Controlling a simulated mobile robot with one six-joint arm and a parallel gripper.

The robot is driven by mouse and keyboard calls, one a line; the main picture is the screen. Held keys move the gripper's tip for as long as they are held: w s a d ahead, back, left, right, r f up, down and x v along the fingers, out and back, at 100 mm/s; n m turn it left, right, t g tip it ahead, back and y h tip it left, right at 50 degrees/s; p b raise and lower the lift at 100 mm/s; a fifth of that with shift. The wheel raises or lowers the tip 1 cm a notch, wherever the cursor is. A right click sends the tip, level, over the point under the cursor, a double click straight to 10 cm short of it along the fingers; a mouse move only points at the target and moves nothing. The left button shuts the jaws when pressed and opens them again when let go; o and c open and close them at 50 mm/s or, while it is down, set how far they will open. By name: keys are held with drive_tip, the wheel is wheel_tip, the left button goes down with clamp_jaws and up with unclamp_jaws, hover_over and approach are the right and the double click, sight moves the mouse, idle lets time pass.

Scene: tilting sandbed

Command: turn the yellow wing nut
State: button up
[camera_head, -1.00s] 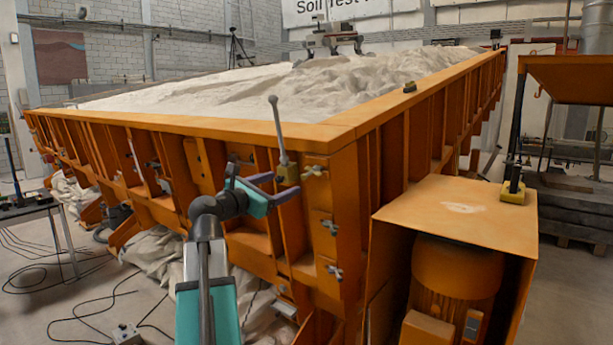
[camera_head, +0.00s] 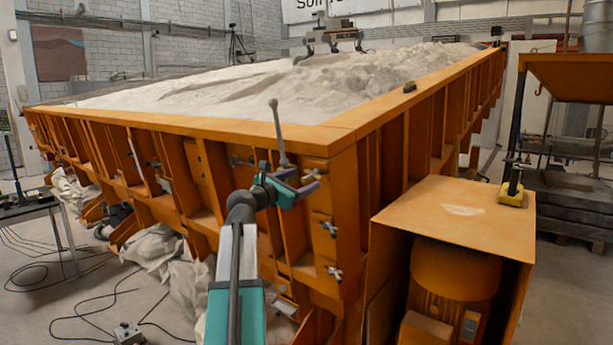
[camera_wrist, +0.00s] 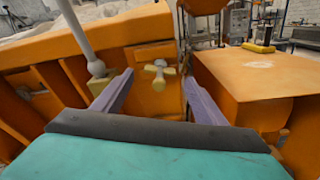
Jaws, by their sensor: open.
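The yellow wing nut (camera_wrist: 159,74) sits on the orange end wall of the sandbed. In the wrist view it shows pale yellow, near the picture's middle and beyond my fingertips. In the head view the same nut (camera_head: 312,174) is small and close to my fingers, its colour hard to tell. My gripper (camera_head: 306,181) is open and empty. In the wrist view the two purple fingers of my gripper (camera_wrist: 158,79) stand apart, one on each side of the nut as seen from there. Whether either finger touches it cannot be told.
A grey lever (camera_head: 279,132) with a ball end rises just left of the nut; its base is close to my left finger in the wrist view. Two more wing nuts, an upper one (camera_head: 330,229) and a lower one (camera_head: 335,272), sit below. An orange box (camera_head: 455,215) stands at right.

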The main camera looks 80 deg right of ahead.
sight(314, 174)
drive_tip(key=shift+p+x, duration=0.3)
drive_tip(key=shift+x, duration=1.4)
drive_tip(key=c, duration=1.1)
drive_tip(key=shift+o, duration=0.2)
